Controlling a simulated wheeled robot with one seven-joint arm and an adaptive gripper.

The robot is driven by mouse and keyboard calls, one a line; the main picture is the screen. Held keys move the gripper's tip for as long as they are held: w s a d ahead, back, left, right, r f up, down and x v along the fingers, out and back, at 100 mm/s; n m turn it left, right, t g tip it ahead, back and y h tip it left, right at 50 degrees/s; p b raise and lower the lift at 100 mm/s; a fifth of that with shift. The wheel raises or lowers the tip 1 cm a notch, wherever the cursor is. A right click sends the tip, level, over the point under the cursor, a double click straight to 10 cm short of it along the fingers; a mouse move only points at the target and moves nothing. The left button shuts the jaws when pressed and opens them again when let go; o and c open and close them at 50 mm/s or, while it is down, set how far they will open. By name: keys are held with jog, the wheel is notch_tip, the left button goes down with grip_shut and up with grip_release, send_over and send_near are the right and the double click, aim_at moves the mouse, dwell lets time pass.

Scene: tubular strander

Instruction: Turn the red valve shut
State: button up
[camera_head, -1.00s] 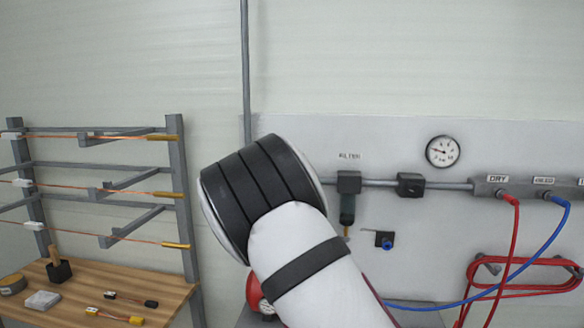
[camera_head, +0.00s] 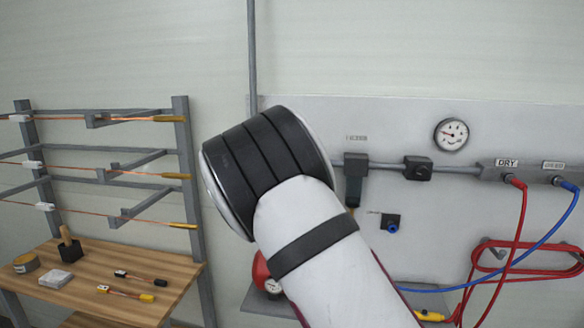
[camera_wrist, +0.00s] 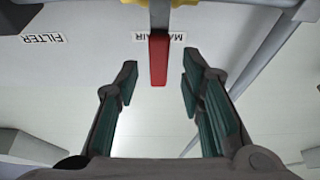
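The red valve's lever (camera_wrist: 158,60) shows in the wrist view as a flat red bar at the top centre, hanging from a fitting with a yellow part (camera_wrist: 185,3) at the picture's edge. My gripper (camera_wrist: 159,72) is open, with one dark finger pad on each side of the lever's end. Gaps show on both sides, so the fingers do not appear to touch it. A label, upside down and partly covered by the lever, is behind it. In the head view my arm hides the valve and gripper.
A wall panel (camera_head: 420,240) carries a gauge (camera_head: 451,134), pipe fittings, a red hose (camera_head: 520,230) and a blue hose (camera_head: 540,245). A red tank (camera_head: 262,270) is partly behind my arm. A workbench (camera_head: 150,265) and wire rack (camera_head: 188,160) stand left.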

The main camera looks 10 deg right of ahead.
jog(key=v, duration=1)
jog(key=s+d+g+y, duration=0.5)
jog(key=s+d+g, duration=0.1)
jog(key=s+d+f+n+g+y, duration=0.1)
jog(key=s+g, duration=0.4)
jog(key=s, duration=1.3)
jog(key=s+d+f+n+g+y, duration=0.1)
jog(key=s+g, duration=0.3)
jog(key=s, duration=1.5)
jog(key=shift+d+n+g, duration=0.4)
jog(key=shift+d+n, duration=0.3)
jog(key=shift+d, duration=0.15)
